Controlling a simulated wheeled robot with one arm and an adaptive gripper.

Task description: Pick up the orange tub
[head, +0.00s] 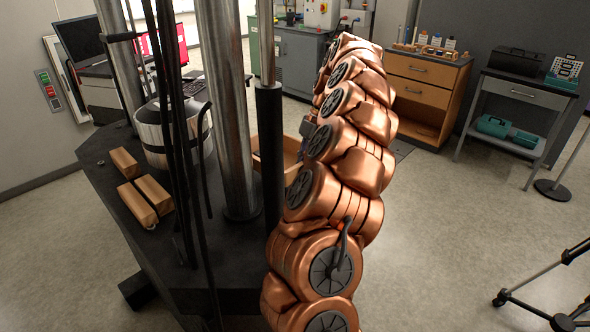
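An orange-brown open container (291,152), possibly the orange tub, shows behind the dark platform. A steel column and a black cylinder hide its left part, and my copper arm covers the area to its right. I cannot tell what it rests on or what is in it. My gripper is not in view; only the copper links of my arm show, rising through the middle of the picture.
The dark platform (110,215) carries steel columns, hanging cables, several wooden blocks (137,204) and a metal canister (165,137). A wooden drawer cabinet (415,98) and a grey cart (520,92) stand at back right. Tripod legs (540,283) are at lower right. Open floor lies between.

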